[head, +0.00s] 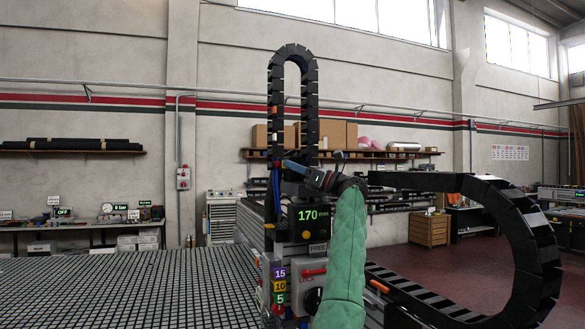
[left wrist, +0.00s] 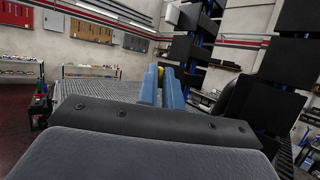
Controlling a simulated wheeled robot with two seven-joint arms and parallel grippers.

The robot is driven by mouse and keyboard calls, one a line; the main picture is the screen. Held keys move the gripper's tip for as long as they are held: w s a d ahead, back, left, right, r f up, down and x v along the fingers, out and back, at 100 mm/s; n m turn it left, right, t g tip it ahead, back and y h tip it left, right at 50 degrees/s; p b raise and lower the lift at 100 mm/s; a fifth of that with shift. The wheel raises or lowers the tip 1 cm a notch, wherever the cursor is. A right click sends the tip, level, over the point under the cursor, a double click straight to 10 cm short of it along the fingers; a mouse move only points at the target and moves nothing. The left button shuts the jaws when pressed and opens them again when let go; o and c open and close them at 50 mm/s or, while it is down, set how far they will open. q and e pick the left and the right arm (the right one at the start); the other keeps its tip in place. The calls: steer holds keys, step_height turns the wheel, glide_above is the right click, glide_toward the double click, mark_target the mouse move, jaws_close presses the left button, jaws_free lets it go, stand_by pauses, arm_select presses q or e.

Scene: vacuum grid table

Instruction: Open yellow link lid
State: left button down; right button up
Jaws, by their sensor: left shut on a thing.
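A black cable chain (head: 311,100) stands as a tall upright loop. In the left wrist view its dark links (left wrist: 195,48) rise just beyond my fingers. My left arm in its green sleeve rises from below, and my left gripper (head: 287,167) reaches the lower left run of the chain. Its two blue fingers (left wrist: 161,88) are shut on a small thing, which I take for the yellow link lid. The fingers mostly hide it, and whether it is lifted cannot be told. My right gripper is in neither view.
A control box with a green 170 display (head: 312,214) stands just below the gripper. A second black chain (head: 480,188) curves at the right. The grid table (head: 130,285) fills the lower left and looks bare.

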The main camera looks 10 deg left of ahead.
arm_select(q)
steer(key=shift+d+r, duration=0.1)
steer(key=c, duration=1.6)
jaws_free()
steer(key=shift+o, duration=0.2)
steer(key=shift+t, duration=0.4)
